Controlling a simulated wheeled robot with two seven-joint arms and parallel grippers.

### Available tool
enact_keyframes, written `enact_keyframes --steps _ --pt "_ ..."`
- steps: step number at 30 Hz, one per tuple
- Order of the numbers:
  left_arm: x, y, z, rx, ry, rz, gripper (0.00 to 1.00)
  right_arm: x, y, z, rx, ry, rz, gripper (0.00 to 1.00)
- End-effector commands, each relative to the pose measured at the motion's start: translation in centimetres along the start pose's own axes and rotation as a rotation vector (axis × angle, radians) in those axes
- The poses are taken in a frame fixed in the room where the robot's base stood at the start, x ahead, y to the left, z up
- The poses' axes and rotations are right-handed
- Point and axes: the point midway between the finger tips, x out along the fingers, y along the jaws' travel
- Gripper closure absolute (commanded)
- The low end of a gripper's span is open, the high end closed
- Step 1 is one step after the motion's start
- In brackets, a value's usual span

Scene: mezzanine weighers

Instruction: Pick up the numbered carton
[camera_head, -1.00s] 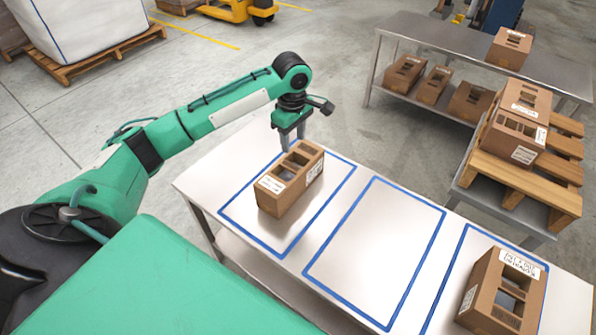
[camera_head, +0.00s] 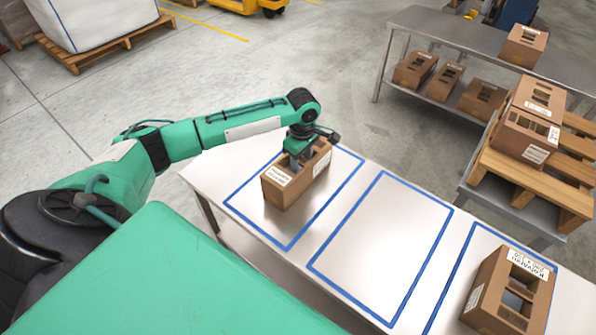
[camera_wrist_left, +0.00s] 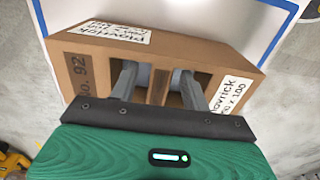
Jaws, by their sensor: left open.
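A brown carton (camera_head: 289,184) with white labels stands in the left blue-outlined area of the table. In the left wrist view the carton (camera_wrist_left: 190,52) shows "No. 92" printed on its side, and openings in its top. My left gripper (camera_head: 299,160) is over the carton, pointing down. In the wrist view its two fingers (camera_wrist_left: 158,84) are apart and reach into the openings, one on each side of a cardboard strip. The jaws are open; the fingertips are partly hidden inside. My right gripper is not in view.
The table (camera_head: 240,178) has a clear middle blue-outlined area. Another carton (camera_head: 496,293) stands in its right area. Cartons (camera_head: 527,128) are stacked on a pallet (camera_head: 510,182) at the right. A grey bench (camera_head: 445,38) behind holds several more.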

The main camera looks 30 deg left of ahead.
Motion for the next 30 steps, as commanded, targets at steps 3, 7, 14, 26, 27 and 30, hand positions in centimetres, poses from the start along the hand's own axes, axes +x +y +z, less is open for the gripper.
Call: enact_keyframes --steps 3,7,14,26,27,30 --pt "0.98 -0.02 -0.01 0.000 0.000 0.000 0.53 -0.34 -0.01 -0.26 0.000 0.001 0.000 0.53" --pt "1.11 -0.01 0.00 0.001 0.000 0.001 0.53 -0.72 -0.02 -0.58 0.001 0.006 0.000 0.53" --pt "1.10 -0.02 0.01 0.001 0.000 0.001 0.76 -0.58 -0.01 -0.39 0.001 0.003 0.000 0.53" --pt "1.03 0.00 0.01 0.001 -0.001 0.001 1.00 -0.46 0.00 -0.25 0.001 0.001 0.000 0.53" --pt "1.03 0.01 0.01 0.001 -0.001 0.001 1.00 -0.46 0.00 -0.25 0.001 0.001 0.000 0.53" --pt "0.85 0.02 0.01 0.001 -0.001 0.002 1.00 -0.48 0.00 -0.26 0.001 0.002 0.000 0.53"
